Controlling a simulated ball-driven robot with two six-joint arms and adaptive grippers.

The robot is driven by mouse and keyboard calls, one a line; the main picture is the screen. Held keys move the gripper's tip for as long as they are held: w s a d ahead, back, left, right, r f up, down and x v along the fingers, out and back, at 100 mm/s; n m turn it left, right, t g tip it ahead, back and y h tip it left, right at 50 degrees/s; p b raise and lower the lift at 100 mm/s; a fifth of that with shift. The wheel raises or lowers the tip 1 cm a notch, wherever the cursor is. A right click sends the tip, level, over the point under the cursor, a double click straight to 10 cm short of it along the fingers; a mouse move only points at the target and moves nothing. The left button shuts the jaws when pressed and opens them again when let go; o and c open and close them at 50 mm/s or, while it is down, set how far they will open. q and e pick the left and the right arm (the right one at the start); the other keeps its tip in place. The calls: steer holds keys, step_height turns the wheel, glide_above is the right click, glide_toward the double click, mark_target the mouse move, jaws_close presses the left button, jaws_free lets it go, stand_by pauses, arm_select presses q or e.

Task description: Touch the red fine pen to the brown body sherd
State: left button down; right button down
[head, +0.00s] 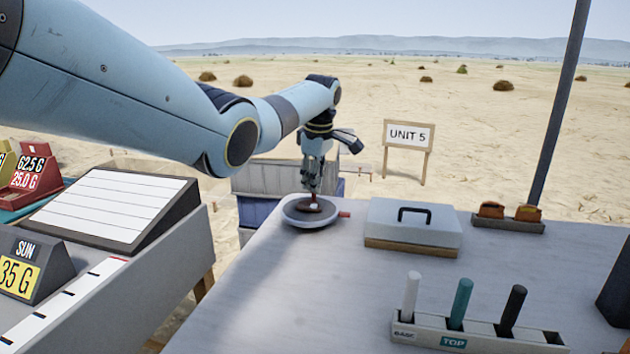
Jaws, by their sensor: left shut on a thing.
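A brown body sherd (321,206) with a small pale spot lies in a shallow grey dish (297,219) at the back left of the table. My left gripper (313,195) points down right over the dish and is shut. A thin reddish bit shows under its fingers, which I take to be the red fine pen (313,199); most of it is hidden. I cannot tell whether it touches the sherd. A short red piece (344,214) sticks out at the dish's right side; I cannot tell what it belongs to. My right gripper is not in view.
A pen rack (470,334) at the front right holds a white, a teal and a black pen. A grey lidded box (413,222) stands right of the dish. Two orange-brown pieces (491,209) sit in a holder by a pole. The table's front middle is clear.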

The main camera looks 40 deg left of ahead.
arm_select(q)
steer(key=shift+f, duration=0.35)
stand_by(0.6)
steer(key=shift+f, duration=0.3)
stand_by(1.8)
steer(key=shift+w+a+p+v, duration=0.15)
steer(key=shift+a+p+v, duration=0.1)
steer(key=shift+p+v, duration=1.05)
steer(key=shift+w+a+p+v, duration=0.1)
steer(key=shift+a+p+v, duration=0.1)
steer(key=shift+p+v, duration=1.05)
steer(key=shift+w+a+p+v, duration=0.15)
steer(key=shift+a+p+v, duration=0.1)
steer(key=shift+p+v, duration=1.05)
steer(key=shift+d+r, duration=0.1)
steer(key=shift+r, duration=0.15)
